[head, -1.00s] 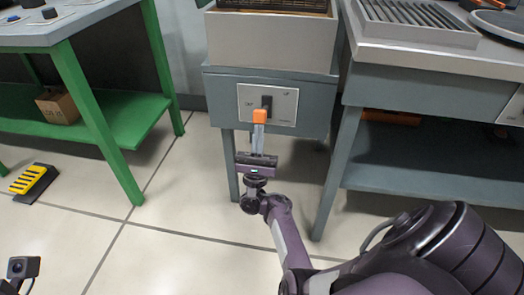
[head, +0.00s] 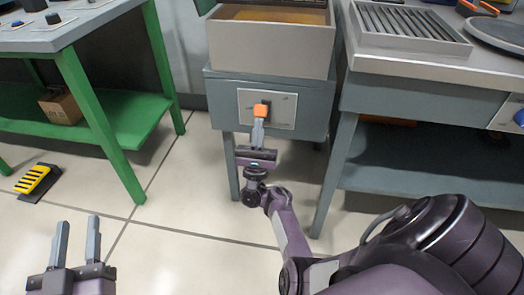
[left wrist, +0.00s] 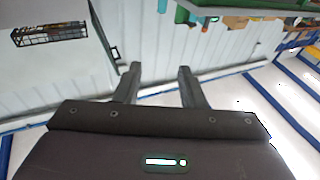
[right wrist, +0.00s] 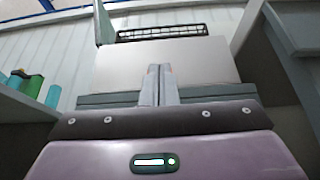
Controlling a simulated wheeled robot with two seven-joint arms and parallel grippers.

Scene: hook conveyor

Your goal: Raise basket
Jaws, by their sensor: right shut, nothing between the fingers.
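The dark wire basket (right wrist: 162,32) hangs above the light grey box (right wrist: 165,65) in the right wrist view. It also shows at the upper left of the left wrist view (left wrist: 50,33). In the head view it is out of frame, and the box (head: 270,45) shows a tan inside. An orange-tipped switch lever (head: 261,110) sits on the white plate on the cabinet front. My right gripper (head: 258,127) is shut and empty, its fingertips at the lever from below; contact is unclear. My left gripper (head: 77,240) is open and empty at the lower left.
A green workbench (head: 100,125) stands at the left, with a cardboard box (head: 60,106) on its lower shelf. A grey table (head: 420,95) with a slatted tray (head: 410,28) stands at the right. A yellow pedal (head: 32,179) lies on the floor. The floor between is clear.

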